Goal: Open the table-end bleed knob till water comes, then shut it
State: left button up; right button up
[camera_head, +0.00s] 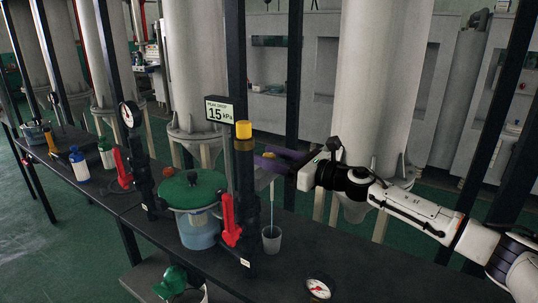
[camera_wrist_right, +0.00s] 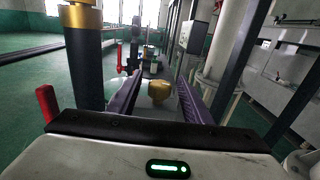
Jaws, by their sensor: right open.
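The brass-coloured bleed knob (camera_wrist_right: 159,90) shows in the right wrist view, between the two purple fingers of my right gripper (camera_wrist_right: 160,80). The fingers are spread, with a gap on each side of the knob. In the head view my right gripper (camera_head: 278,160) reaches in from the right beside the black column (camera_head: 244,190) with a yellow top, and its fingers largely hide the knob. A thin pale vertical line (camera_head: 272,205) runs down below the gripper to a small grey cup (camera_head: 271,240) on the table; I cannot tell whether it is water or a tube. My left gripper is not in view.
A red lever (camera_head: 230,220) is on the column's left. A clear tub with a green lid (camera_head: 192,188) stands beside it. A round gauge (camera_head: 319,288) lies on the dark table (camera_head: 270,285). A "15 kPa" sign (camera_head: 220,111) stands behind. The table's front right is mostly clear.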

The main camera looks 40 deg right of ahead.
jog(key=c, duration=1.1)
jog(key=shift+o, duration=0.2)
jog(key=shift+r+m+h+p, duration=0.2)
jog(key=shift+m+h+p, duration=0.2)
jog(key=shift+h+p, duration=0.35)
jog(key=shift+a+m+t+h+p, duration=0.1)
jog(key=shift+m+t+h+p, duration=0.3)
jog(key=shift+m+h+p, duration=0.3)
jog(key=m+h, duration=0.2)
jog(key=h, duration=0.1)
jog(key=m+h, duration=0.1)
jog(key=h, duration=0.2)
jog(key=shift+f+m+h, duration=0.2)
jog(key=shift+m+h, duration=0.05)
jog(key=shift+m, duration=0.15)
jog(key=shift+m+g+h, duration=0.7)
jog(key=shift+m+h, duration=0.7)
jog(key=shift+h, duration=0.7)
jog(key=o, duration=1.1)
jog(key=shift+c, duration=0.2)
